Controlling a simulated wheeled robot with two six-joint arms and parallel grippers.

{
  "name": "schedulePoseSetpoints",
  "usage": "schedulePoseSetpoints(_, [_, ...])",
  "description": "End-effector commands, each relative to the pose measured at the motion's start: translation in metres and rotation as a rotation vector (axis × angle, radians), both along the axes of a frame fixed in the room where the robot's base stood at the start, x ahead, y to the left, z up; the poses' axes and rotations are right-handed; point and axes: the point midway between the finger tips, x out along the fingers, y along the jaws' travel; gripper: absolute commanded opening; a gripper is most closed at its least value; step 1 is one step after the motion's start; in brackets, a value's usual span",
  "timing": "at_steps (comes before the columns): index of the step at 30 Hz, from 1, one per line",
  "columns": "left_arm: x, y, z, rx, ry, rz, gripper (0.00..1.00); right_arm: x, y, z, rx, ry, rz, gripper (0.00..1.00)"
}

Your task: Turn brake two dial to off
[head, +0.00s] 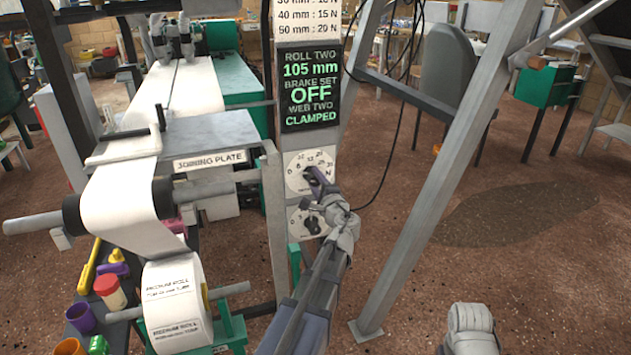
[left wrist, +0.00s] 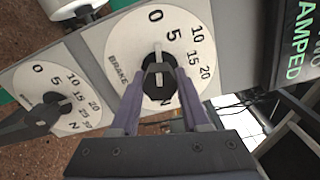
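Two round white dials with dark knobs sit one above the other on the post in the head view: the upper dial (head: 297,181) and the lower dial (head: 297,226). My left gripper (head: 316,178) is at the upper dial. In the left wrist view its purple fingers (left wrist: 160,84) lie on both sides of the dark knob (left wrist: 158,70), seemingly touching it. The knob's white mark points to 0 on that dial (left wrist: 122,50). The other dial (left wrist: 78,85) is at the left there.
The display (head: 310,88) above the dials reads ROLL TWO, 105 mm, BRAKE SET OFF, WEB TWO CLAMPED. A slanted grey beam (head: 440,180) stands right of the post, with a hanging black cable. The paper roll (head: 175,300) and joining plate are left.

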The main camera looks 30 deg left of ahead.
Motion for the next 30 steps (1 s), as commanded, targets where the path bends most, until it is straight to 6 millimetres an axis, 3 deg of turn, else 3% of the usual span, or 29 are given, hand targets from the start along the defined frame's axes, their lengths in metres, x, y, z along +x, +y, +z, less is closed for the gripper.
schedulePoseSetpoints(1, [-0.001, 0.0, 0.0, -0.003, -0.002, 0.001, 0.51, 0.0, 0.0, 0.0, 0.0, 0.0, 0.0, 0.0])
schedulePoseSetpoints(8, [0.0, 0.0, 0.0, -0.001, 0.0, 0.001, 0.76, 0.0, 0.0, 0.0, 0.0, 0.0, 0.0, 0.0])
schedulePoseSetpoints(17, [-0.004, -0.004, 0.0, 0.001, 0.001, 0.0, 0.76, 0.0, 0.0, 0.0, 0.0, 0.0, 0.0, 0.0])
schedulePoseSetpoints(30, [-0.046, -0.053, 0.0, 0.0, 0.0, -0.002, 0.76, 0.0, 0.0, 0.0, 0.0, 0.0, 0.0, 0.0])
